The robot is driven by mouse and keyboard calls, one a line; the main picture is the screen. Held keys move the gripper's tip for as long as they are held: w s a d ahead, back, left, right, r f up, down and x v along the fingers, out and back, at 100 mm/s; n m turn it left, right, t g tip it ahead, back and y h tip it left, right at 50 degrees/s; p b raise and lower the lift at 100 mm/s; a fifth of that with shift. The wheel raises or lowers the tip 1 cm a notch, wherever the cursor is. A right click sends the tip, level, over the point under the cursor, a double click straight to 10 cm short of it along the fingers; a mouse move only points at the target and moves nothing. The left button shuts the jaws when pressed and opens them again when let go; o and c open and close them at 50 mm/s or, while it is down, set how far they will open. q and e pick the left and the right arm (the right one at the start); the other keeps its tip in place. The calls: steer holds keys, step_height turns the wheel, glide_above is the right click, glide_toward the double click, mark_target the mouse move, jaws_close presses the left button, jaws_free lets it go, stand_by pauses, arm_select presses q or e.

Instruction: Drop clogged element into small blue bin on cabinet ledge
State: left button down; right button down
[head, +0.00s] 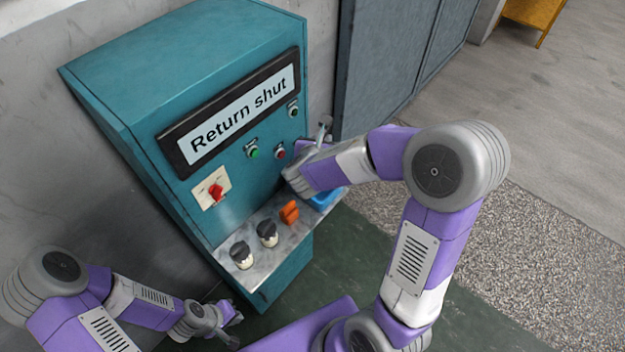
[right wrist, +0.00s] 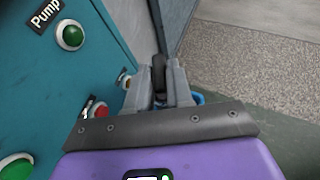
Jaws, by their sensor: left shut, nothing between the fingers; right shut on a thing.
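The small blue bin (head: 326,198) stands at the right end of the cabinet ledge (head: 262,262), partly hidden by my right arm. A bit of its blue also shows behind the fingers in the right wrist view (right wrist: 198,98). My right gripper (right wrist: 159,90) is shut on a dark, rounded element (right wrist: 158,68), held between its fingertips beside the cabinet front. In the head view the element is not clear behind my right arm. My left gripper (head: 232,322) is shut and empty, low in front of the cabinet.
The teal cabinet (head: 150,80) carries a "Return shut" sign, a red switch (head: 216,192) and several buttons. Two black-topped white parts (head: 241,255) (head: 267,233) and an orange object (head: 289,212) stand on the ledge. A grey cabinet (head: 385,60) stands behind; floor at right is clear.

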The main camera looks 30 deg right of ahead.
steer(key=shift+f+b, duration=1.7)
steer(key=shift+f, duration=1)
steer(key=c, duration=0.9)
jaws_free()
steer(key=v, duration=0.7)
steer(key=shift+s+a+r, duration=0.15)
steer(key=shift+s+a, duration=0.05)
